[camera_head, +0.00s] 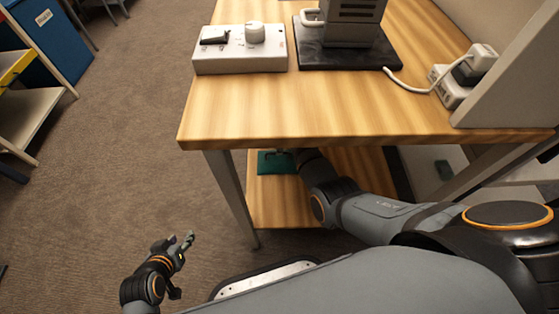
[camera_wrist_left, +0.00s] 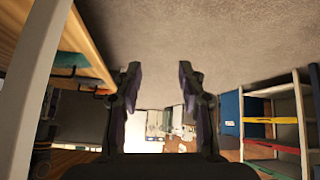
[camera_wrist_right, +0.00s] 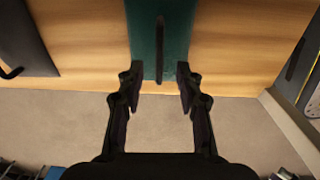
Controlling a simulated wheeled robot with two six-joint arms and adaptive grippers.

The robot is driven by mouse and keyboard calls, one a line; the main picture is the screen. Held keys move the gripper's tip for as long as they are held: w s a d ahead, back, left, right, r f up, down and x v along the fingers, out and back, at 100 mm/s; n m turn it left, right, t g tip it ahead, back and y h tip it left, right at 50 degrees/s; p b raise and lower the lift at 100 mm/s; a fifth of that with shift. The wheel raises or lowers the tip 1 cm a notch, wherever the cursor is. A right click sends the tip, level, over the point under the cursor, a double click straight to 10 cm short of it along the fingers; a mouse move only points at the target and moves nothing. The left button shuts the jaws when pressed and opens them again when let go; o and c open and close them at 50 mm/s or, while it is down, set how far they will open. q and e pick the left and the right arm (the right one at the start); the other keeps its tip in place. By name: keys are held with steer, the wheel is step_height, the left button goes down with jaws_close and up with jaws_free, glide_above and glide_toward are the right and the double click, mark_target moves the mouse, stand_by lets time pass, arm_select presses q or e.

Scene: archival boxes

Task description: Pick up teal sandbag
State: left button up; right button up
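The teal sandbag (camera_head: 270,167) lies on the wooden lower shelf under the table, partly hidden by the tabletop edge. In the right wrist view the sandbag (camera_wrist_right: 143,60) shows as a teal strip with a dark handle (camera_wrist_right: 159,48) along its middle. My right gripper (camera_wrist_right: 158,86) is open, its fingertips on either side of the strip's near end, with nothing between them; contact cannot be told. In the head view my right arm reaches under the tabletop and its fingers are mostly hidden. My left gripper (camera_head: 187,240) is open and empty over the floor; its fingers also show apart in the left wrist view (camera_wrist_left: 158,72).
The tabletop (camera_head: 330,110) overhangs the shelf (camera_head: 290,208), with a table leg (camera_head: 230,190) at its left. A control box (camera_head: 240,48) and a dark-based device (camera_head: 345,50) stand on top. The carpet at left is clear up to a shelf rack (camera_head: 35,115).

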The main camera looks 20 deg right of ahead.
mark_target(278, 158)
steer(key=shift+f+b, duration=0.45)
steer(key=shift+f, duration=0.2)
arm_select(q)
steer(key=w+a+r+t, duration=0.1)
steer(key=w+r+t, duration=0.6)
steer(key=w+r, duration=0.45)
arm_select(e)
steer(key=shift+d+f+b, duration=0.1)
steer(key=shift+f+b, duration=0.35)
steer(key=shift+f, duration=0.1)
steer(key=shift+w+f+b, duration=0.1)
steer(key=shift+f+b, duration=0.35)
steer(key=shift+f, duration=0.25)
steer(key=shift+f+b, duration=0.4)
steer(key=shift+f, duration=0.2)
arm_select(q)
step_height(278, 158, up, 18)
steer(key=t, duration=0.8)
steer(key=shift+r+m, duration=0.2)
steer(key=shift+m, duration=0.2)
arm_select(e)
jaws_close()
arm_select(q)
steer(key=shift+a, duration=0.1)
